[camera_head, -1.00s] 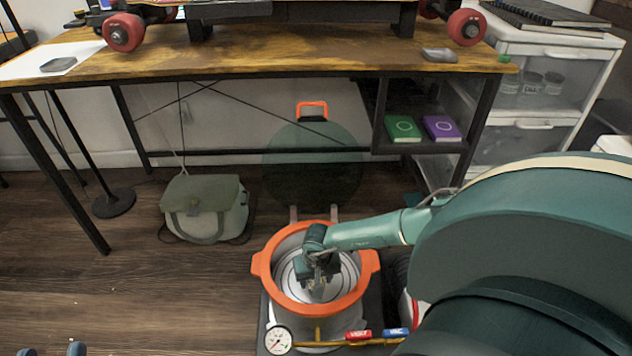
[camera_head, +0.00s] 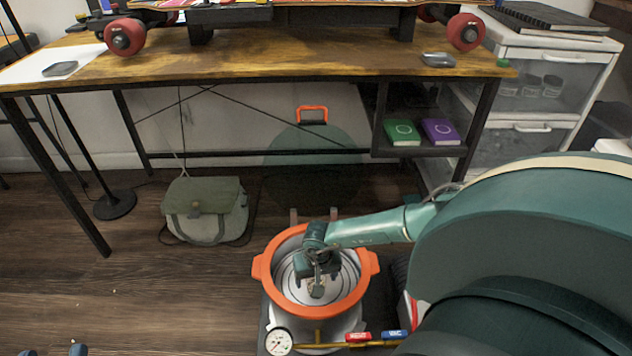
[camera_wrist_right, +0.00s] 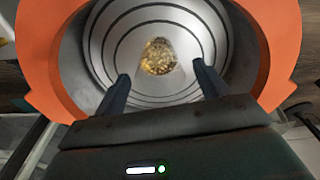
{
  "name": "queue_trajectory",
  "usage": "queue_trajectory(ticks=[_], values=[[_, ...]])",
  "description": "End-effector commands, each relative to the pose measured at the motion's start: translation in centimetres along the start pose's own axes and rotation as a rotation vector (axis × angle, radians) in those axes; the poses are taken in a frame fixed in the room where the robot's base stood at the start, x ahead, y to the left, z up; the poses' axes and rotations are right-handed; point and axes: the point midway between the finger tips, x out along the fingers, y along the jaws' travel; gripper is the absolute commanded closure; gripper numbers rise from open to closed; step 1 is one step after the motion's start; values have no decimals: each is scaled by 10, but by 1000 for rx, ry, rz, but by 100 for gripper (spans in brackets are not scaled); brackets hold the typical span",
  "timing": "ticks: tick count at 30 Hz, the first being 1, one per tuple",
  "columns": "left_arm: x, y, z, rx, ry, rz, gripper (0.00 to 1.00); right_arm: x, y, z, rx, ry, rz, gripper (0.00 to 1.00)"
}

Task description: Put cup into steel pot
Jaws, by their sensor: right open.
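A small round cup with a golden, speckled inside (camera_wrist_right: 160,57) is beyond the fingertips, inside the pot (camera_wrist_right: 282,45). In the head view the cup shows as a small greyish shape (camera_head: 317,291) below the gripper. My left gripper (camera_head: 50,352) barely shows at the bottom left edge, its tips apart.
A pressure gauge (camera_head: 279,342) and a brass pipe with red and blue handles stand at the pot's front. A green lid (camera_head: 318,165) with an orange handle leans behind. A bag (camera_head: 206,212) lies to the left under the desk (camera_head: 280,60). The left floor is clear.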

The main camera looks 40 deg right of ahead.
Motion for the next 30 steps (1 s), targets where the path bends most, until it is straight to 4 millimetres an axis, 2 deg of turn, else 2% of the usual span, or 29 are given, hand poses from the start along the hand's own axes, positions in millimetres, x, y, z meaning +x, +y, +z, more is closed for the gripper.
queue_trajectory(ticks=[1, 3, 9, 12, 18, 30], values=[[1, -2, -6, 12, -8, -5, 64, -18, 0, -1, -3, 1, 0, 27], [0, -3, -5, 26, -22, -16, 64, -34, 0, -2, -2, 2, -1, 27], [-5, -4, 1, 69, -61, -24, 64, -74, 0, -1, -2, 1, 1, 27], [-6, -6, 4, 87, -72, -27, 64, -87, 0, -1, -1, 1, 0, 27], [-8, -7, 8, 105, -81, -31, 64, -97, 0, 0, -1, 0, 1, 27], [-9, -6, 9, 99, -87, -31, 64, -97, 0, 0, -1, 0, 1, 27]])
